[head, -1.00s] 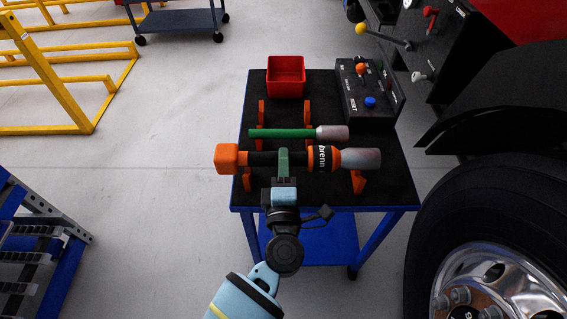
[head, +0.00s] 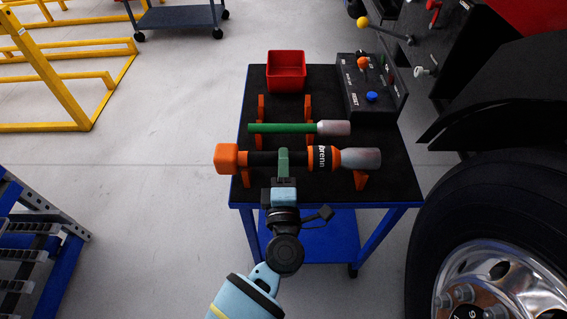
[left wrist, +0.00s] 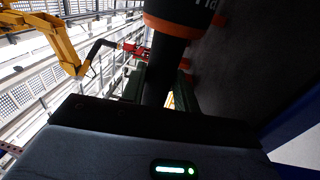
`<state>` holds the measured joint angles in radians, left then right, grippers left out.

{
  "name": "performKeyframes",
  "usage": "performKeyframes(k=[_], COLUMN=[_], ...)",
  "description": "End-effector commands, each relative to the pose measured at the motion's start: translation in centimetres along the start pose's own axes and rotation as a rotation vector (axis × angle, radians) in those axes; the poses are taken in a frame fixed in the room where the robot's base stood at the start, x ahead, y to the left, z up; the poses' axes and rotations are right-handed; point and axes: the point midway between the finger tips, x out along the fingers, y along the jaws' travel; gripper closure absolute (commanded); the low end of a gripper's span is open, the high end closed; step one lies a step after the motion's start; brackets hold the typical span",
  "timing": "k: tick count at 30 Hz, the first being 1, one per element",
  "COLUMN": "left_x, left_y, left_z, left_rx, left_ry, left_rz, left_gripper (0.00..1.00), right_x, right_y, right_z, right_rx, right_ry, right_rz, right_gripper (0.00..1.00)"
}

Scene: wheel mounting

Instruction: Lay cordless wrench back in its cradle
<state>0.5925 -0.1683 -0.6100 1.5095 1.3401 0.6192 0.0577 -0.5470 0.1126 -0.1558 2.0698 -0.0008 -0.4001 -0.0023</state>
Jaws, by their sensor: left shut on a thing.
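The cordless wrench (head: 321,158) has an orange end block at left, a black grip and body, and a grey socket end at right. It lies level across the front part of the cart top in the head view. My left gripper (head: 284,164) is shut on its black grip. The wrench's dark body and orange ring (left wrist: 172,26) also show in the left wrist view. My right gripper is not in view.
A green-handled tool (head: 285,128) with a grey socket rests on orange holders just behind the wrench. A red bin (head: 286,72) and a black control box (head: 371,88) stand at the cart's back. A truck wheel (head: 490,245) is close on the right.

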Motion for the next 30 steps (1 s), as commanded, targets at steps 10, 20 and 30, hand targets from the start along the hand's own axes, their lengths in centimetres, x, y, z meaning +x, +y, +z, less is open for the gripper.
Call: performKeyframes(k=[10, 20, 30], left_x=[0.1, 0.0, -0.1], left_y=[-0.1, -0.5, -0.7], left_z=[0.1, 0.0, 0.0], left_rx=[-0.002, -0.002, -0.001], left_ry=[0.001, 0.001, 0.000], left_rz=[0.008, 0.008, 0.004], left_gripper=[1.00, 1.00, 0.44], right_x=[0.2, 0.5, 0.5], right_y=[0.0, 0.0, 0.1], right_z=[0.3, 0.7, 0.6], right_rx=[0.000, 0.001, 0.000], right_ry=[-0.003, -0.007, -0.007], right_rz=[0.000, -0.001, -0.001], right_gripper=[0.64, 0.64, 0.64])
